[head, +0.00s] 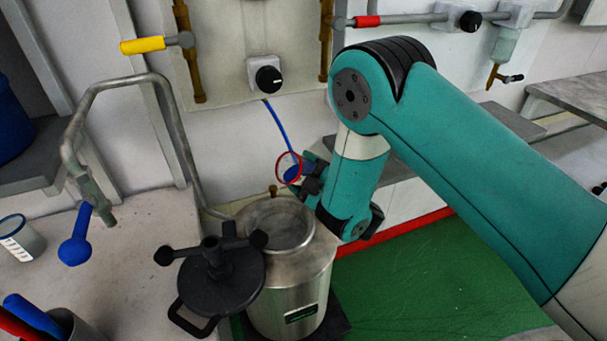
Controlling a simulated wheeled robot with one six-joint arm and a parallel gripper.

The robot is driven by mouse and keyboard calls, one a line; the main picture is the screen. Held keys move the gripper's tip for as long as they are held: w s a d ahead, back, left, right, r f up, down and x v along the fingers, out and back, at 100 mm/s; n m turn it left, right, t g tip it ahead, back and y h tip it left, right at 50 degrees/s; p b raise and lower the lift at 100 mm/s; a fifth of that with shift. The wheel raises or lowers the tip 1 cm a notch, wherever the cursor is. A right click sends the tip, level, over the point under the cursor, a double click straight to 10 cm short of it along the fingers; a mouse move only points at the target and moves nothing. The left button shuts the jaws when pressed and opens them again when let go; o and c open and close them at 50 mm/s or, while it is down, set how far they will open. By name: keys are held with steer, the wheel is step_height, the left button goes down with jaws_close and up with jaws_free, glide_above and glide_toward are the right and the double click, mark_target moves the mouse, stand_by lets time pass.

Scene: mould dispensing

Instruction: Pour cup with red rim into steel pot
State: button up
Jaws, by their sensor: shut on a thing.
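The cup with the red rim (278,161) is in my gripper (307,180), above the far side of the steel pot. Its red rim shows as a ring facing left and towards the camera, so the cup looks tipped on its side. Most of its body is hidden, and I cannot tell whether anything is flowing out. The steel pot (313,270) stands below with its round mouth uncovered. My gripper is shut on the cup; its fingertips are small and partly hidden.
A black lid or clamp (212,285) with knobbed arms sits at the pot's front left. A bent metal pipe (170,115) with a blue-handled tap (76,238) stands left. Green floor (420,275) is clear at right.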

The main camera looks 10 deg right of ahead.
mark_target(302, 178)
steer(key=shift+s+a+f+n+b, duration=0.15)
steer(key=shift+a+n+b, duration=0.1)
steer(key=shift+n+b, duration=0.7)
steer(key=shift+s+a+f+n+b, duration=0.2)
steer(key=shift+n+b, duration=0.25)
steer(key=shift+b, duration=0.9)
steer(key=n, duration=0.2)
steer(key=n+b, duration=0.1)
steer(key=shift+a+r, duration=0.25)
steer(key=shift+r, duration=0.15)
steer(key=shift+s+a+r+n, duration=0.25)
steer(key=shift+r+n, duration=0.2)
steer(key=shift+n, duration=0.5)
steer(key=shift+s+a+r+n, duration=0.2)
steer(key=shift+r+n, duration=0.25)
steer(key=shift+n, duration=0.5)
steer(key=shift+n, duration=0.6)
stand_by(2.5)
